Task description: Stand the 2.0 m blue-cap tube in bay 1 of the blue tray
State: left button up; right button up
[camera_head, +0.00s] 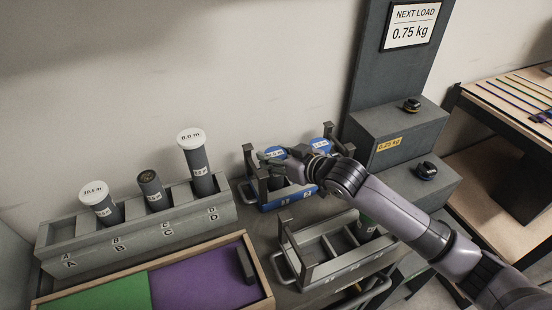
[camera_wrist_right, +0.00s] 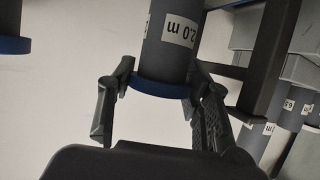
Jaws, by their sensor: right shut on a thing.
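The 2.0 m tube, grey with a blue cap (camera_head: 274,154), is at the left bay of the blue tray (camera_head: 285,202). The right wrist view shows its label and blue cap (camera_wrist_right: 160,88) between the fingers. My right gripper (camera_head: 284,163), also seen in the right wrist view (camera_wrist_right: 163,80), is shut on the tube at its capped end. The tube's lower end is hidden, so I cannot tell whether it rests on the bay floor. A second blue-capped tube (camera_head: 320,145) stands in the right bay. My left gripper is not in view.
A grey rack (camera_head: 140,235) at left holds several tubes, two white-capped. A grey tray (camera_head: 330,268) in front has a tube in its right part. A green and purple board (camera_head: 195,275) lies front left. Grey blocks (camera_head: 395,135) and a load sign (camera_head: 411,24) stand right.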

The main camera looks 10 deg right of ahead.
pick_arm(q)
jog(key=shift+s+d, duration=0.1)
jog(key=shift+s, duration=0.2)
pick_arm(e)
jog(key=shift+f, duration=0.5)
jog(key=o, duration=1.1)
jog(key=shift+f, duration=0.15)
jog(key=shift+s+d+r, duration=0.1)
jog(key=shift+s+r, duration=0.1)
jog(key=shift+s, duration=0.05)
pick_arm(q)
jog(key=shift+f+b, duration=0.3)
pick_arm(e)
jog(key=v, duration=0.7)
